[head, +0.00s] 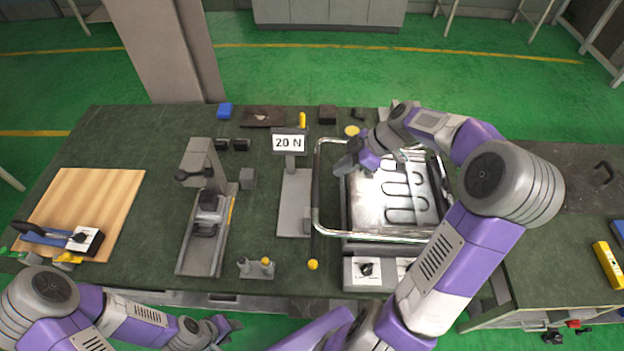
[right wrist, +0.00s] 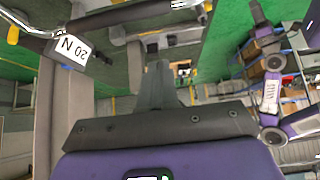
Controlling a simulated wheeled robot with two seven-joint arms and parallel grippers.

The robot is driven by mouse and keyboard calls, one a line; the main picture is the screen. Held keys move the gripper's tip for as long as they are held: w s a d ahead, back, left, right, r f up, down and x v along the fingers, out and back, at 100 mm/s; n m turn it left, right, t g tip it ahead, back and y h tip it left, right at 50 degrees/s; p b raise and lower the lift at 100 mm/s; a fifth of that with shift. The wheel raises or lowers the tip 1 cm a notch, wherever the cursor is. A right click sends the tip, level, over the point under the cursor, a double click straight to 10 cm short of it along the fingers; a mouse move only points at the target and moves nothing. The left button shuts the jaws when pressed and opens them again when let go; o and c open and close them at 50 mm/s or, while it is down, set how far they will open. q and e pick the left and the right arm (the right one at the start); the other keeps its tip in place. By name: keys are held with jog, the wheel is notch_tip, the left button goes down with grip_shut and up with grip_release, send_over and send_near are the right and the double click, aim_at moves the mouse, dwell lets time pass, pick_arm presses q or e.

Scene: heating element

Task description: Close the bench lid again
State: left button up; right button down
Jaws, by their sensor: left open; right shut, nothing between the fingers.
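A heating plate (head: 395,197) with a looped dark element lies on the right part of the green bench. A chrome tube frame (head: 316,190) runs around it. A dark panel (head: 568,178) with a black handle (head: 604,172) lies further right. I cannot tell which of these is the bench lid. My right gripper (head: 347,168) is shut and empty over the left part of the plate, beside the frame's left bar; its closed fingers show in the right wrist view (right wrist: 155,85). My left gripper (head: 232,325) is open at the bench's front edge, away from the plate.
A "20 N" sign (head: 289,143) on a grey stand is just left of the frame. A grey press-like fixture (head: 207,225) and a wooden board (head: 88,205) are further left. A knob box (head: 367,271) sits in front of the plate. A yellow level (head: 608,264) lies at far right.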

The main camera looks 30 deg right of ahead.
jog(key=x, duration=0.9)
jog(key=shift+s+a+f, duration=0.25)
jog(key=shift+s, duration=0.05)
pick_arm(q)
jog(key=shift+s+r, duration=0.25)
jog(key=shift+s, duration=0.1)
pick_arm(e)
jog(key=shift+s+d+f, duration=0.1)
jog(key=shift+d+f, duration=0.05)
jog(key=shift+f, duration=0.85)
jog(key=shift+d+f, duration=0.1)
jog(key=shift+f, duration=0.9)
